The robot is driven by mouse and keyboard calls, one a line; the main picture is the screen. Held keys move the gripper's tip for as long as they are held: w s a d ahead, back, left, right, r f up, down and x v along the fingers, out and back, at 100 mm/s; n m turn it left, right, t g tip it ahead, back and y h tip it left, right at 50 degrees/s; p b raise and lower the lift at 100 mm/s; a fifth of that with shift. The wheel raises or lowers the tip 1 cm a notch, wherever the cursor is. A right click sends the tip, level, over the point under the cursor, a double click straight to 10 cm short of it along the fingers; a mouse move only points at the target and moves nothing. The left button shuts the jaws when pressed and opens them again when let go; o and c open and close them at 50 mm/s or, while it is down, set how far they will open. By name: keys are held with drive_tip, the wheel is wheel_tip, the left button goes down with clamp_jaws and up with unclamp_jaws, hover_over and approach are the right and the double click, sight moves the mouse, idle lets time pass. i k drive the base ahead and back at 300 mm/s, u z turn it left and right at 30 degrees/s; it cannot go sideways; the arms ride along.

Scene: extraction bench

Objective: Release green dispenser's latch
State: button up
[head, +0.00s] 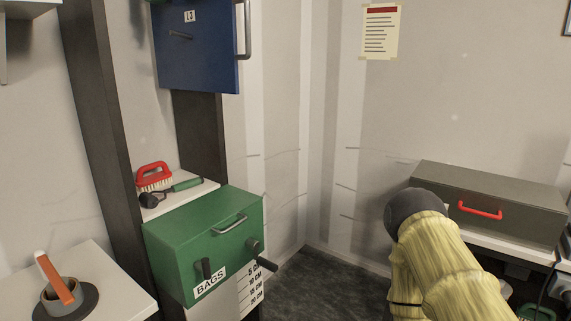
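The green dispenser (180,243) is a box with a white "BAGS" label, at centre left in the head view. A silver bar handle (229,224) is on its front near the top. A dark upright lever (206,268) sits at the front's lower left, and a dark knob with a bar (262,258) sits at its right edge. I cannot tell which of these is the latch. The front looks closed. My yellow-sleeved arm shows at the lower right, well apart from the dispenser. My gripper is not in view.
A red brush (153,174) and a green-handled tool (170,192) lie on a shelf behind the dispenser. A blue cabinet (198,60) hangs above. A grey box with a red handle (488,204) is at right. Dark floor (325,285) is open between.

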sight(205, 266)
drive_tip(key=z, duration=0.9)
drive_tip(key=i, duration=0.35)
drive_tip(key=u, duration=1.2)
